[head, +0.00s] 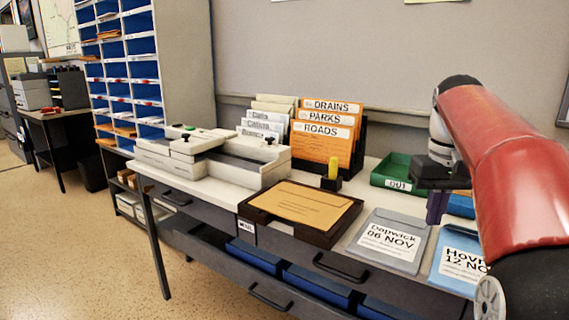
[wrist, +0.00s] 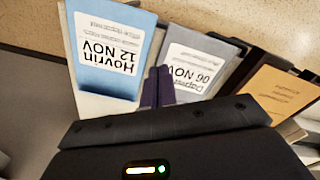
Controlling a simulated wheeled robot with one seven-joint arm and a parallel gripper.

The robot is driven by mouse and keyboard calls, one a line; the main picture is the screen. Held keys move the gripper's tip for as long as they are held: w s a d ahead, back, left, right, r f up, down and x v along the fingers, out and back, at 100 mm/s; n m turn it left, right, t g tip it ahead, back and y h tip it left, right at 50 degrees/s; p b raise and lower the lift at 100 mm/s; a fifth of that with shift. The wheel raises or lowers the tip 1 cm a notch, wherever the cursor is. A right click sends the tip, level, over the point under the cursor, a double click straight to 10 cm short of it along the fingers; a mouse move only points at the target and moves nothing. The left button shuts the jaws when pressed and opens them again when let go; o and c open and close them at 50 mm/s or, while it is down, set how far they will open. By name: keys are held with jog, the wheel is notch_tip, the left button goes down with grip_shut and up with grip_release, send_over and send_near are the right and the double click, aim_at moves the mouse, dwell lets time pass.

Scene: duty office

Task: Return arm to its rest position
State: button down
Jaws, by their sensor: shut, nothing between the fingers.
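My gripper (head: 437,207) hangs at the right above the desk, its dark purple fingers pointing down. In the wrist view the gripper (wrist: 156,87) shows its two fingers side by side, shut with nothing between them. My red arm reaches in from the right edge of the head view. Below the gripper are a grey folder marked "Dapwick 06 NOV" (head: 389,242) and a blue folder marked "Hovrin 12 NOV" (head: 458,262). Both also show in the wrist view, the blue one (wrist: 110,60) at left and the grey one (wrist: 198,62) at centre. The gripper appears apart from both.
A dark tray (head: 262,225) with an orange envelope (head: 302,203) sits left of the folders. A green bin (head: 391,177) stands behind the gripper. An orange file rack (head: 325,135) and a white machine (head: 245,165) stand farther left. Open floor (head: 70,235) lies at left.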

jog(key=s+a+f+t, duration=0.2)
jog(key=s+a+f, duration=0.4)
jog(key=s+f, duration=0.2)
jog(key=s+a+f+t, duration=0.3)
jog(key=s+a+f, duration=0.3)
jog(key=s, duration=0.5)
notch_tip(320, 180, down, 2)
jog(key=shift+s+a+f+n, duration=0.15)
jog(key=shift+a+n, duration=0.1)
jog(key=shift+n, duration=0.15)
